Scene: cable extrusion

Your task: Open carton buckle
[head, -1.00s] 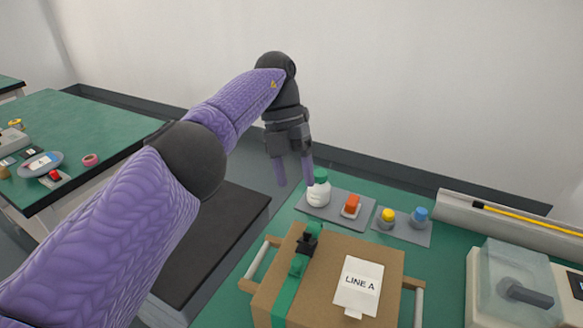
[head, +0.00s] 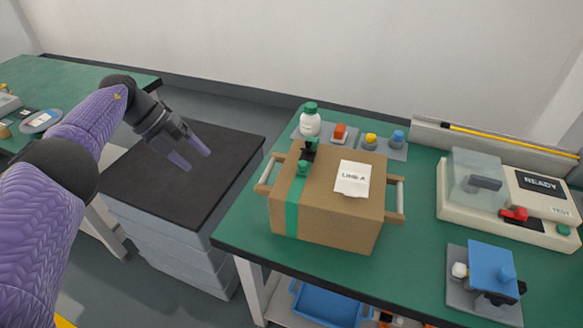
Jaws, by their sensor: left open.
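A brown carton (head: 330,226) stands on the green-topped table (head: 265,255), with a handle on each side and a white "LINE A" label (head: 353,178) on top. A green strap (head: 292,212) runs over its left part and down the front. A black buckle (head: 308,151) sits on the strap at the top. Whether the buckle is fastened is too small to tell. My left gripper (head: 190,158) is open and empty, left of the carton and apart from it, over the dark-topped cabinet. My right gripper is not in view.
A white bottle (head: 310,124) with a green cap and small coloured parts stand behind the carton. A tester marked "READY" (head: 455,208) and a blue fixture (head: 490,268) stand to the right. The dark cabinet top (head: 190,205) is clear.

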